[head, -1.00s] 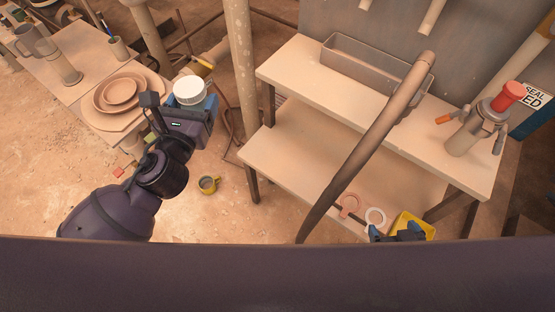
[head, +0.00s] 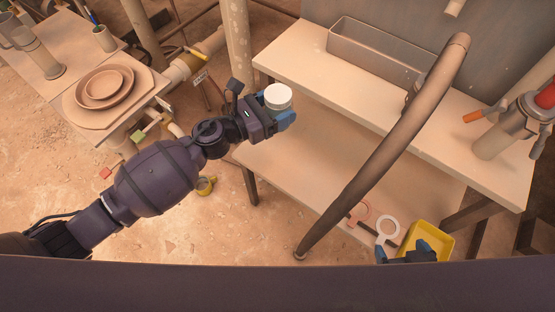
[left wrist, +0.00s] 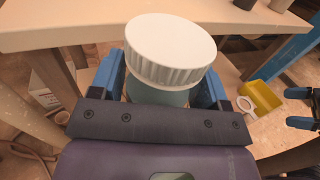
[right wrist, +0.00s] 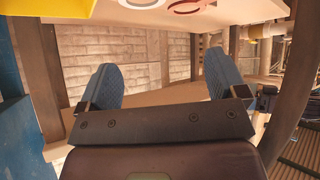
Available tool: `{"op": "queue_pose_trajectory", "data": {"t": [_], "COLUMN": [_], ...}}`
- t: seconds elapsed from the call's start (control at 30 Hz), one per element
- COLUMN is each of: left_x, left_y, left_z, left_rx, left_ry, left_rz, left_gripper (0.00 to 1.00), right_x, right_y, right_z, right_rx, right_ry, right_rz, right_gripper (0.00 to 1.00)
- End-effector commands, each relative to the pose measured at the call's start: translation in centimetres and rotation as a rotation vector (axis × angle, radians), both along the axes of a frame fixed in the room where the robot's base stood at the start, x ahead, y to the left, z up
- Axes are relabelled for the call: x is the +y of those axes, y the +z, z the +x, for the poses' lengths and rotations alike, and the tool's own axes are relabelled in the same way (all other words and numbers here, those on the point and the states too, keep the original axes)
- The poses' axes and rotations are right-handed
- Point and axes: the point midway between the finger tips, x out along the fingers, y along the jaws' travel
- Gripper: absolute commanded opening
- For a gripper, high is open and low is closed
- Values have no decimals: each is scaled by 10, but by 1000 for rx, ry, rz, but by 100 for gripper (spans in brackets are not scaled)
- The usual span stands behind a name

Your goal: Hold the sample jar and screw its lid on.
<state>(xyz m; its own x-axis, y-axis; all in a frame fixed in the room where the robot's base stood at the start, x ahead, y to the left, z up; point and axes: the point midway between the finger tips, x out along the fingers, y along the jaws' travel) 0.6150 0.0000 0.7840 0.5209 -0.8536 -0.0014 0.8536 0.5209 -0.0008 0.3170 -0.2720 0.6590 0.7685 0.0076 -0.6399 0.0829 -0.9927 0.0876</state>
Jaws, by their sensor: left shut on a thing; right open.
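The sample jar is a pale blue-green jar (left wrist: 155,95) held upright, or slightly tilted, in my left gripper (head: 283,117). Its white ribbed lid (head: 278,96) sits on top and also shows in the left wrist view (left wrist: 170,48). I cannot tell whether the lid is screwed tight. The left gripper's blue fingers are shut on the jar's sides below the lid, in front of the bench's left part. My right gripper (head: 408,252) is low at the bench's front right, by the yellow bin. In the right wrist view its fingers (right wrist: 162,85) are apart with nothing between them.
The bench (head: 300,67) has a long grey trough (head: 375,50) and a lower shelf (head: 290,165). A thick curved hose (head: 385,150) crosses between my grippers. A white ring (head: 387,230) and a red ring lie near the yellow bin (head: 441,240). A red-topped device stands at right.

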Motion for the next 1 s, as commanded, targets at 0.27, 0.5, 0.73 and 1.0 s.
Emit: {"op": "queue_pose_trajectory", "data": {"t": [0.27, 0.5, 0.73, 1.0], "left_x": [0, 0, 0, 0], "left_y": [0, -46, -97, -139], "left_z": [0, -2, -3, -2], "left_rx": [-1, 16, 18, 9], "left_ry": [1, 3, 3, 2], "left_rz": [0, -2, -3, -2], "left_gripper": [3, 3, 3, 3], "right_x": [1, 1, 2, 7], "right_y": [-1, -29, -39, -37], "right_z": [-1, -14, -9, 2], "right_rx": [3, 59, 60, 24], "right_ry": [1, 2, 24, 66], "right_rz": [2, 2, -16, -48], "right_gripper": [90, 90, 90, 90]}}
